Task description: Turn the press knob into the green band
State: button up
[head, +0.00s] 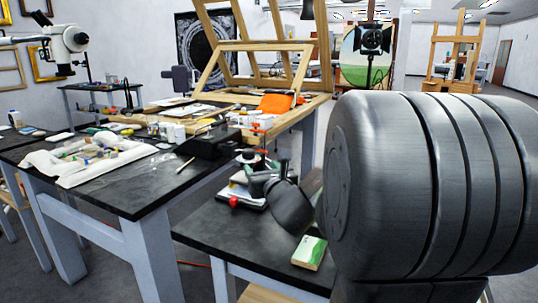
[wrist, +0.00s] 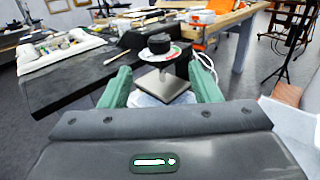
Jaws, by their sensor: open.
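The press knob (wrist: 159,43) is a short black cylinder above a pale dial with red and green parts (wrist: 172,55) in the wrist view. It stands over a grey metal plate (wrist: 163,85). I cannot read the knob's pointer against the green band. My gripper (wrist: 160,68) is open, with one green finger on each side of the plate in the picture. The knob appears beyond the fingertips, not held. In the head view, the knob (head: 248,157) appears small behind my dark wrist, which partly hides the press.
My arm blocks the right side.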

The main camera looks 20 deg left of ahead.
aim_at(250, 156)
jog(key=x, duration=1.3)
jog(key=shift+a, duration=0.2)
jog(key=c, duration=1)
jog(key=b, duration=0.4)
jog(key=shift+f+h, duration=0.25)
jog(key=shift+h, duration=0.05)
